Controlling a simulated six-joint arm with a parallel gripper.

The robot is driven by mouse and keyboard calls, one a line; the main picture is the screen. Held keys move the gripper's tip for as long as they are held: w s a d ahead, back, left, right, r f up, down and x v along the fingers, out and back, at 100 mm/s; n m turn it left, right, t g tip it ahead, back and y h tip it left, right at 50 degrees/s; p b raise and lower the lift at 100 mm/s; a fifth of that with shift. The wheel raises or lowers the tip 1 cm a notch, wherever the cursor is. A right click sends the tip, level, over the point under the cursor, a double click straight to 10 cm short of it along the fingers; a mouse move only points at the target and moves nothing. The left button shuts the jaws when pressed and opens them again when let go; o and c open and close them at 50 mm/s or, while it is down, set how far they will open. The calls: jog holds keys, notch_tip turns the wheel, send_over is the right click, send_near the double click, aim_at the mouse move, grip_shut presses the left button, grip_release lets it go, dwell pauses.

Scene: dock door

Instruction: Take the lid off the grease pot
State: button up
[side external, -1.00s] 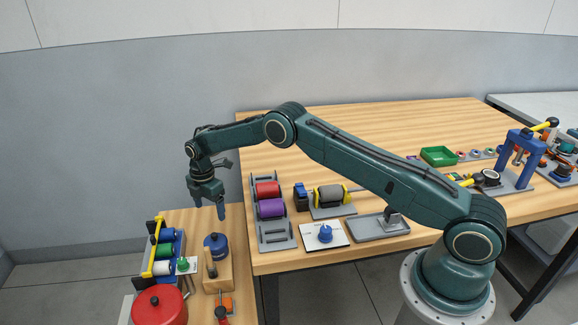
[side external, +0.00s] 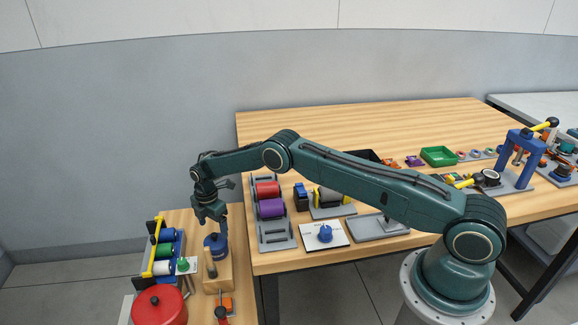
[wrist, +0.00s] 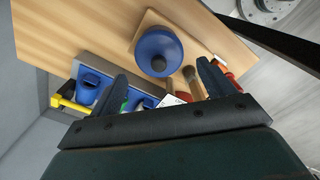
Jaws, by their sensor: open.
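The grease pot appears to be the blue round pot (side external: 218,252) on a small wooden board (side external: 222,281) at the lower left. Its blue lid (wrist: 158,45) has a round knob (wrist: 158,64) and appears seated on the pot in the wrist view. My gripper (side external: 213,227) is open and empty, pointing down just above the pot, with its fingers partly overlapping it in the side view. In the wrist view my gripper (wrist: 164,76) has a finger on either side below the lid, and the knob lies ahead of the gap. Contact cannot be told.
A brush-like tool (side external: 210,263) stands close beside the pot. A rack of coloured rollers with a yellow bar (side external: 152,248) lies to the left. A red pot with a black knob (side external: 160,306) stands in front. The large wooden table (side external: 340,130) lies to the right.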

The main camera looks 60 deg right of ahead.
aim_at(214, 234)
jog(key=shift+w+f, duration=0.1)
jog(key=shift+f, duration=2.25)
jog(key=c, duration=1)
jog(key=shift+f, duration=0.1)
jog(key=c, duration=0.3)
